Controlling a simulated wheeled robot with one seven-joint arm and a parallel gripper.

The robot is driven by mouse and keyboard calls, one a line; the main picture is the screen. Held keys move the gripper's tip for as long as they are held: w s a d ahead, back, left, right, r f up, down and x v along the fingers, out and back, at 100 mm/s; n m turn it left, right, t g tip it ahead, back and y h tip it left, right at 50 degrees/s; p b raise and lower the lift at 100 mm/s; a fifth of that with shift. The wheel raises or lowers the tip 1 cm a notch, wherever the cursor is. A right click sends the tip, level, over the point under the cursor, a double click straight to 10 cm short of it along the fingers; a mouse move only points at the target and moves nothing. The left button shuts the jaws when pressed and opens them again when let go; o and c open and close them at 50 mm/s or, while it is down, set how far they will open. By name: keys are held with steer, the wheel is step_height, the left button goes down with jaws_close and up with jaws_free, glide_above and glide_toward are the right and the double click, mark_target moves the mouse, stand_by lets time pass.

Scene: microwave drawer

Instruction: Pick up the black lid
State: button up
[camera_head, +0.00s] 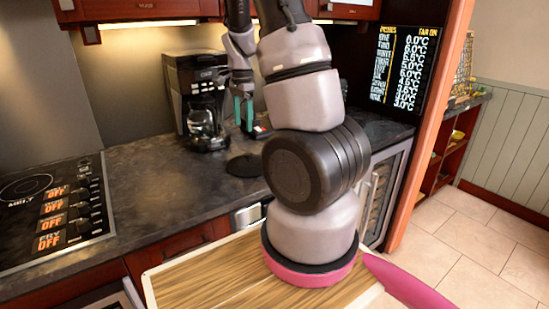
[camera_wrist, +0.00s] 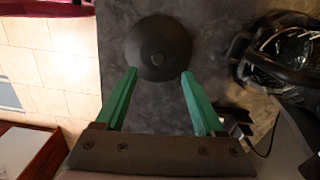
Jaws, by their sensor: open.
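The black lid (camera_wrist: 158,48) is a round dark disc with a small knob at its centre, lying on the dark countertop. In the head view the lid (camera_head: 244,166) lies right of the coffee maker, partly hidden behind my arm. My gripper (camera_wrist: 158,72) has green fingers, spread wide and empty. In the wrist view the fingertips reach the near edge of the lid, one on each side; I cannot tell whether they touch it. In the head view my gripper (camera_head: 243,112) points down above the counter, near the lid.
A coffee maker (camera_head: 197,97) with a glass pot stands left of my gripper. A small red and dark item (camera_head: 261,130) lies behind the lid. A cooktop (camera_head: 55,208) is at the left. A temperature display (camera_head: 400,62) is at the right. The counter (camera_head: 150,180) between is clear.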

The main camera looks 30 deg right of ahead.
mark_target(248, 153)
steer(key=f, duration=0.1)
steer(key=d+f, duration=0.1)
steer(key=f, duration=0.3)
steer(key=shift+d+f, duration=0.25)
steer(key=shift+d, duration=0.15)
steer(key=shift+w+a+f, duration=0.1)
steer(key=shift+f, duration=1.4)
steer(key=shift+a+f, duration=0.1)
steer(key=shift+f, duration=1.35)
jaws_close()
